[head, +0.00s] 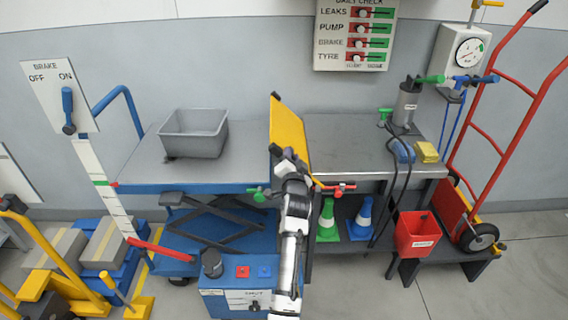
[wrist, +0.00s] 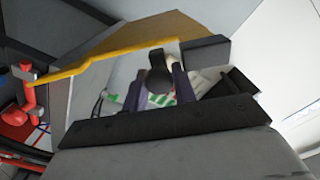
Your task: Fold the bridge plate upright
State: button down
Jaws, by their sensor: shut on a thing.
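The bridge plate (head: 287,128) is a yellow panel with a dark edge. It stands steeply raised between the blue lift table (head: 150,165) and the grey bench (head: 350,145), near upright in the head view. My gripper (head: 287,158) is at the plate's lower near part. In the wrist view the fingers (wrist: 160,92) close around a dark rounded knob (wrist: 158,72), which looks like the plate's handle; its join to the plate is hidden. The plate's yellow edge (wrist: 105,58) crosses behind them. My arm hides the plate's near lower corner in the head view.
A grey bin (head: 194,133) stands on the lift table. A pump canister (head: 407,103), a blue sponge and a yellow sponge (head: 426,152) are on the bench. Green and red valve handles flank my arm below the plate. A red hand truck (head: 500,130) stands at right.

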jog(key=d+r+m, duration=0.2)
jog(key=d+m, duration=0.7)
jog(key=shift+p, duration=0.4)
jog(key=shift+d, duration=0.15)
jog(key=c, duration=1.2)
grip_release()
jog(key=shift+f, duration=0.15)
jog(key=shift+s+f, duration=0.1)
jog(key=s+b, duration=0.2)
jog(key=s, duration=1.1)
jog(key=shift+s+b, duration=0.3)
jog(key=shift+b, duration=0.05)
